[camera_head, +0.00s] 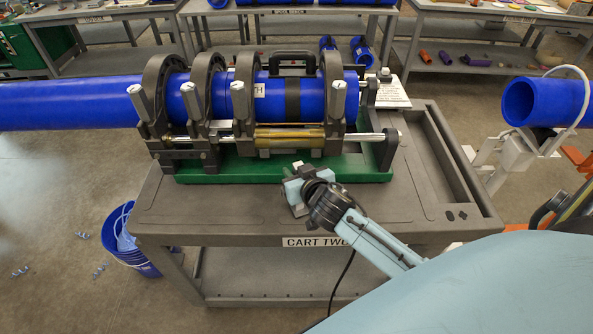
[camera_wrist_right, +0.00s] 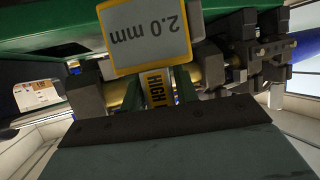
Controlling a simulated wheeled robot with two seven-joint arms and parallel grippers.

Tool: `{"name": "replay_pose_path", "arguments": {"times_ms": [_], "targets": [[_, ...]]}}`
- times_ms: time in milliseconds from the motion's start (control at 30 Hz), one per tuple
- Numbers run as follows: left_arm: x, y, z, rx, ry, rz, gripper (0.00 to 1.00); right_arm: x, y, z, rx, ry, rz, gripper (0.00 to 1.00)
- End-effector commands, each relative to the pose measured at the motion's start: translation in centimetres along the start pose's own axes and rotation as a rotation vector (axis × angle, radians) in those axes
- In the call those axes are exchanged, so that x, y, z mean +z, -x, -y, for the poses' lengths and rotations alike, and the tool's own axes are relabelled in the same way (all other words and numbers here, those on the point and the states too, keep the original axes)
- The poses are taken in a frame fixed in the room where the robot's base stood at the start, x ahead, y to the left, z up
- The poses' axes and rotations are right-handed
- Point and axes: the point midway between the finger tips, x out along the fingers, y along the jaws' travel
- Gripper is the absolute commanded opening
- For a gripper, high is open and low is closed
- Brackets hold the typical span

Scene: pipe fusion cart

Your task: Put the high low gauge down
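The high low gauge (camera_wrist_right: 150,35) shows close up in the right wrist view, with a yellow-bordered grey face reading "2.0 mm" upside down and a yellow "HIGH" label. My right gripper (camera_head: 300,187) is over the front middle of cart two's top, just in front of the green machine base. In the wrist view its dark fingers stand close on both sides of the gauge's labelled stem, and it looks shut on the gauge. The gauge's lower part is hidden behind the gripper body. In the head view I cannot make out the gauge clearly. My left gripper is out of view.
The fusion machine (camera_head: 250,140) clamps blue pipe (camera_head: 70,105) on the cart (camera_head: 200,210). Grey cart top is free left of my gripper. A tray recess (camera_head: 437,160) lies at right. A blue bucket (camera_head: 125,240) stands on the floor at left; another blue pipe (camera_head: 545,103) is at right.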

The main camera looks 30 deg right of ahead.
Motion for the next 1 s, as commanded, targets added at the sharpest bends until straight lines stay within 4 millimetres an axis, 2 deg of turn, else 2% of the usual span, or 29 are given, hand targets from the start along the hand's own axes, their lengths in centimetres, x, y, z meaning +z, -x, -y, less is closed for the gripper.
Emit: {"name": "replay_pose_path", "arguments": {"times_ms": [33,100,467,667,1000], "targets": [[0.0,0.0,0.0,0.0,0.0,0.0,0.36,0.0,0.0,0.0,0.0,0.0,0.0,0.37],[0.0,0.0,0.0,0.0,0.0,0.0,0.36,0.0,0.0,0.0,0.0,0.001,0.0,0.45],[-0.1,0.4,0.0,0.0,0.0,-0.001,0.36,-0.5,0.2,0.0,-0.001,0.003,-0.001,0.45],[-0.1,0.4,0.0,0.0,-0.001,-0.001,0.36,-0.2,3.1,0.0,-0.001,-0.001,0.002,0.45],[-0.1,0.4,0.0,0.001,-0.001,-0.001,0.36,-0.3,9.8,0.0,-0.001,-0.001,0.001,0.45]]}}
